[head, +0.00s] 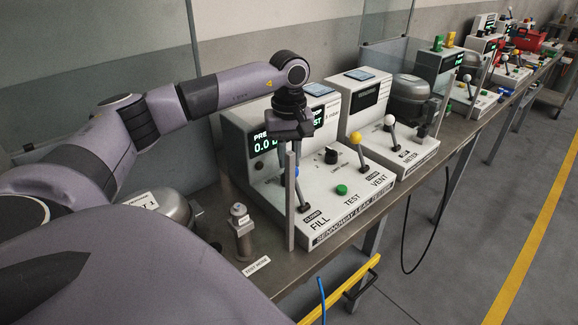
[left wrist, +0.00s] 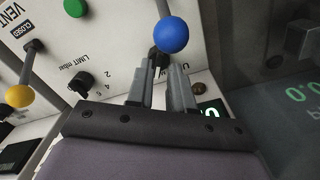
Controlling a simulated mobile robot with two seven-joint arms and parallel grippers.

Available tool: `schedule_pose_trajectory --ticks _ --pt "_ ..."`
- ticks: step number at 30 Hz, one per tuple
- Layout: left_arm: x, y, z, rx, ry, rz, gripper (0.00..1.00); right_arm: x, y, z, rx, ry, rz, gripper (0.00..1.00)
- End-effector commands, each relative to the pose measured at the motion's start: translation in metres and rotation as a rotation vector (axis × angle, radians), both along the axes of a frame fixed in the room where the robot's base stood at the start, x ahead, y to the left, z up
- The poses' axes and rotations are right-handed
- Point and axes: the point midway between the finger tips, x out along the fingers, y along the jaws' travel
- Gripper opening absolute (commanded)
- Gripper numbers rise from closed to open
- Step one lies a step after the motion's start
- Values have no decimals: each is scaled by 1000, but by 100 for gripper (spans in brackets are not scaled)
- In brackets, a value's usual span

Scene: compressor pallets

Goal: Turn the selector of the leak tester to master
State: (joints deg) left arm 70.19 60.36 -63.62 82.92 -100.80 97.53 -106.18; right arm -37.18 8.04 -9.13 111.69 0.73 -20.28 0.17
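The leak tester (head: 345,212) is a white bench unit with a lit display, a blue-knobbed FILL lever, a green TEST button and a yellow-knobbed VENT lever. My left gripper (head: 296,158) points down over its panel; it also shows in the left wrist view (left wrist: 163,70). There its two fingers stand slightly apart, with a small dark part between the tips, close below the blue knob (left wrist: 171,34). I cannot tell if they touch it. No MASTER label is readable; the gripper hides part of the panel. A black LIMIT mbar dial (left wrist: 80,85) stands clear of the fingers. My right gripper is not in view.
The yellow-knobbed lever (head: 355,138) and green button (head: 342,190) stand right of the gripper. An upright grey post (head: 290,205) rises in front of the tester. A metal cylinder (head: 241,230) stands at the bench's front left. More testers line the bench to the right.

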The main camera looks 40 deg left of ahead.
Motion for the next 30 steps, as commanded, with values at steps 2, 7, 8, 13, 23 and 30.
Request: schedule_pose_trajectory --ticks 2,7,8,13,23,30 --pt "1 0 14 -1 -4 -1 21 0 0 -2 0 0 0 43" --pt "0 -1 32 -2 -1 -1 21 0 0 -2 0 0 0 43" --pt "0 -1 34 -2 -1 -1 21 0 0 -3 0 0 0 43" --pt "0 0 37 -1 1 -1 21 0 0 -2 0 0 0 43" --pt "0 -1 37 -1 1 -2 21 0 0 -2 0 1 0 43" --pt "0 -1 37 -1 1 -2 21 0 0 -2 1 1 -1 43"
